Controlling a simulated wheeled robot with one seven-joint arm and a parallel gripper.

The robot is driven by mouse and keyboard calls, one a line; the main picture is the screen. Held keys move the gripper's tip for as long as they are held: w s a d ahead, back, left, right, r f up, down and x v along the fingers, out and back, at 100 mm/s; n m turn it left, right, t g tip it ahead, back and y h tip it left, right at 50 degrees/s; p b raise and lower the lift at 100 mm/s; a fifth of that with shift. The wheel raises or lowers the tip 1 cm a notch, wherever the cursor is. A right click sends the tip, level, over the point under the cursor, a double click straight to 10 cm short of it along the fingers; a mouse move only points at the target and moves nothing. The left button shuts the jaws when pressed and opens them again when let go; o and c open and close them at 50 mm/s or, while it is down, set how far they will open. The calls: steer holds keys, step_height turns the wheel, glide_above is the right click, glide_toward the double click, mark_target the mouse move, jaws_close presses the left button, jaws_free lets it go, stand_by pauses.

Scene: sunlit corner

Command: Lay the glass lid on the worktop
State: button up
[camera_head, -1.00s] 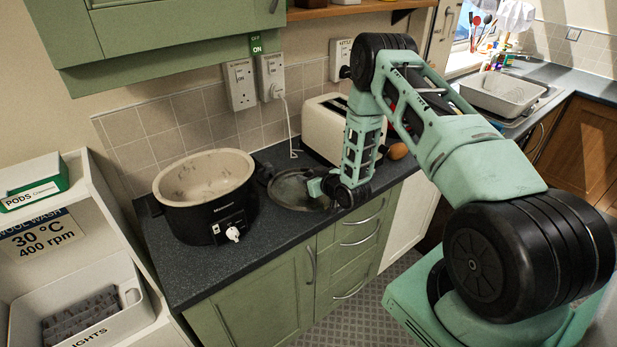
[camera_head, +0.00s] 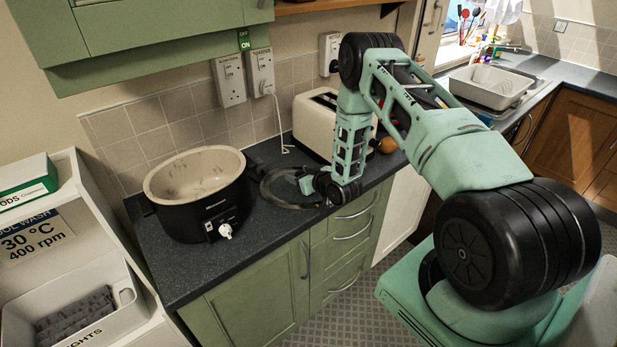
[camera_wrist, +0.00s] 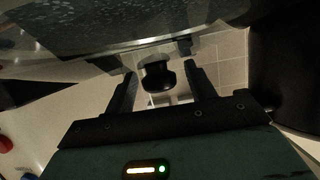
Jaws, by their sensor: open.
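The glass lid (camera_head: 271,196) lies on the dark worktop between the slow cooker and the toaster, appearing flat. Its clear pane also shows in the wrist view (camera_wrist: 115,58), where the picture looks upside down. The lid's black knob (camera_wrist: 158,76) stands between my gripper's two fingers, with a visible gap on each side. My gripper (camera_wrist: 159,88) is open. In the head view my gripper (camera_head: 306,185) is low over the lid's right part, and my wrist hides the knob and some of the rim. The worktop (camera_head: 262,233) runs along the tiled wall.
The open black slow cooker (camera_head: 208,211) stands left of the lid, close to its rim. The cream toaster (camera_head: 318,118) stands behind and to the right, with a brown round object (camera_head: 387,145) beside it. Bare worktop lies in front of the cooker and lid.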

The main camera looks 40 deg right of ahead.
steer(key=b+v, duration=0.4)
steer(key=v, duration=0.7)
steer(key=shift+s, duration=0.15)
steer(key=shift+s+r, duration=0.15)
steer(key=shift+s, duration=0.05)
steer(key=w+a+r+n+g+y, duration=0.25)
steer(key=a+r, duration=0.25)
steer(key=a, duration=0.6)
steer(key=s+a+r+n+g, duration=0.1)
steer(key=s+a+r+g, duration=0.2)
steer(key=a, duration=0.3)
steer(key=s+a+r+n+g, duration=0.1)
steer(key=s+a+r+g, duration=0.15)
steer(key=a, duration=0.35)
steer(key=s+a+r+n+g, duration=0.1)
steer(key=s+a+r+g, duration=0.1)
steer(key=s, duration=0.6)
steer(key=s+a+r+n+g+h, duration=0.1)
steer(key=s+a+r+g, duration=0.1)
steer(key=s, duration=0.7)
steer(key=s+a+r+n+g+h, duration=0.1)
steer(key=s+a+r+g, duration=0.1)
steer(key=s+a+r, duration=0.2)
steer(key=s+r, duration=0.2)
steer(key=s, duration=0.2)
steer(key=shift+s+a, duration=0.25)
steer(key=shift+s, duration=0.05)
